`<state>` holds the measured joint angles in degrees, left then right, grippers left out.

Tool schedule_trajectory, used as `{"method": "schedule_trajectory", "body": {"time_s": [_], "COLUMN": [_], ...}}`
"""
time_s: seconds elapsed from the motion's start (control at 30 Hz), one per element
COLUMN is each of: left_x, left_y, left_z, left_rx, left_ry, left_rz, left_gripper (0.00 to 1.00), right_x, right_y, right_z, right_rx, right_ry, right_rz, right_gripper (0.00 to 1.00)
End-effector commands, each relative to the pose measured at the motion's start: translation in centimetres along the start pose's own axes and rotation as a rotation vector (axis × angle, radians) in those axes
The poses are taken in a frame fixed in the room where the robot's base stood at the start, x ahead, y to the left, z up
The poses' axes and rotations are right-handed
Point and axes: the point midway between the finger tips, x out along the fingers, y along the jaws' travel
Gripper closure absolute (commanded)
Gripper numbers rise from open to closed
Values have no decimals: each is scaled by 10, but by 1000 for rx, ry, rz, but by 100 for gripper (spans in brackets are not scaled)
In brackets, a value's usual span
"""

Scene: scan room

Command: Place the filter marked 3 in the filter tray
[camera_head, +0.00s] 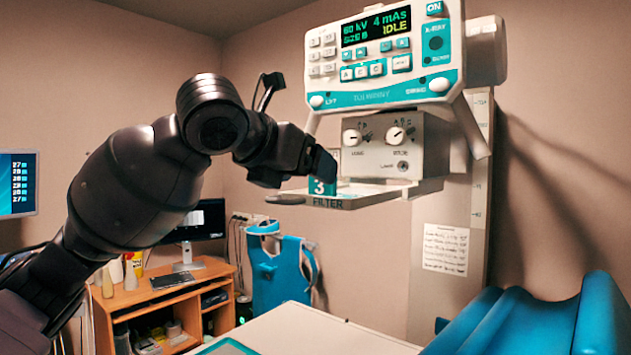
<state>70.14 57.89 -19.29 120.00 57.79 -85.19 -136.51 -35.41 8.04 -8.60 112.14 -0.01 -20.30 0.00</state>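The filter marked 3 (322,187) is a small teal piece with a white number, at the left part of the filter tray. The filter tray (375,192) is a pale shelf labelled FILTER that sticks out below the X-ray head. My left gripper (322,165) reaches in from the left, and its dark fingers are right at the filter's top. The fingers overlap the filter's upper part, so I cannot tell whether they grip it or whether its underside rests on the tray. My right gripper is not in view.
The collimator box (385,148) with two knobs sits just above the tray, under the control panel (385,55) reading IDLE. A white table (310,335) and a blue padded support (530,320) lie below. A wooden desk (160,295) stands behind my arm.

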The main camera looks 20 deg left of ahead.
Motion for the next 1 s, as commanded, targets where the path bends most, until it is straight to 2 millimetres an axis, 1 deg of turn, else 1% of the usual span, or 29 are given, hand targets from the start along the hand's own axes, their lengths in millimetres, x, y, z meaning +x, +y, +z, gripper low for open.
{"method": "schedule_trajectory", "body": {"time_s": [0.03,0.2,0.3,0.4,0.6,1.0], "left_x": [-11,-43,-59,-70,-80,-80], "left_y": [0,0,0,0,0,0], "left_z": [-1,0,-1,0,0,0], "left_rx": [4,2,3,1,1,1], "left_ry": [-5,-4,-3,-1,0,0], "left_rz": [3,3,2,1,0,0], "left_gripper": [22,22,22,22,22,22], "right_x": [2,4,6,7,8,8], "right_y": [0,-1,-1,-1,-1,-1], "right_z": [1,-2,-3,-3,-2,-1], "right_rx": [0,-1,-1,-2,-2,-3], "right_ry": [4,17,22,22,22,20], "right_rz": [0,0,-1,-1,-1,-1], "right_gripper": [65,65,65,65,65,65]}}
